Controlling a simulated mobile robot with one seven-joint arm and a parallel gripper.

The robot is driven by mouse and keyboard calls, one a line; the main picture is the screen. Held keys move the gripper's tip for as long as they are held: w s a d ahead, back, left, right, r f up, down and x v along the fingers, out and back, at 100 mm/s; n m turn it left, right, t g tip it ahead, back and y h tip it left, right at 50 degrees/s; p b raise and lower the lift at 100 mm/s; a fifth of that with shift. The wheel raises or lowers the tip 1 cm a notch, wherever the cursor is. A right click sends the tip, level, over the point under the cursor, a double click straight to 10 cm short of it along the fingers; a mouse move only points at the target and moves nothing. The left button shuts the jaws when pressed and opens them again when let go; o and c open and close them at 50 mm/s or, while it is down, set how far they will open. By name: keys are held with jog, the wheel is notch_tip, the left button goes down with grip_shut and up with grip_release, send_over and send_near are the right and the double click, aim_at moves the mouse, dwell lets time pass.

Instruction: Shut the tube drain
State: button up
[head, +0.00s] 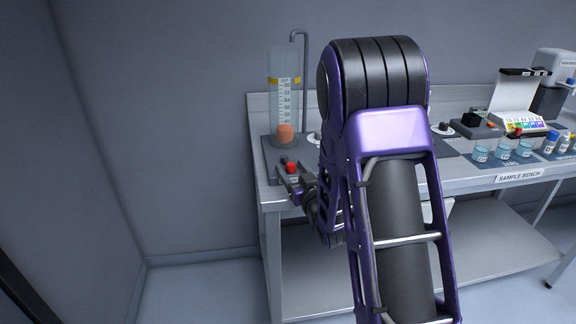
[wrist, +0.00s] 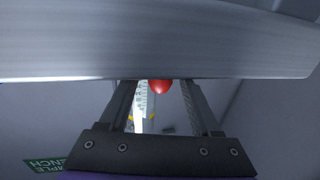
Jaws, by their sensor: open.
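A tall clear tube (head: 284,105) with a printed scale and a yellow band stands on a dark base (head: 270,149) at the bench's left end. An orange ball-like object (head: 285,133) sits low in the tube. A red knob (head: 291,168) shows at the front of the base, by the drain. My gripper (head: 292,179) is open at this knob. In the wrist view the red knob (wrist: 160,86) shows between the two spread fingers (wrist: 162,92), with a strip of the scale behind it. I cannot tell whether either finger touches the knob. The drain's inner state is hidden.
A bent grey pipe (head: 304,60) rises behind the tube. My arm covers the bench's middle. Beakers (head: 503,149), a colored rack (head: 517,122) and a machine (head: 553,80) stand to the right. A grey metal surface (wrist: 160,40) fills the wrist view's top. A wall is at left.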

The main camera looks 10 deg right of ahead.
aim_at(292, 169)
jog(key=shift+w+a, duration=0.15)
jog(key=shift+w, duration=0.65)
jog(key=shift+w+a, duration=0.15)
jog(key=shift+w, duration=0.6)
grip_shut()
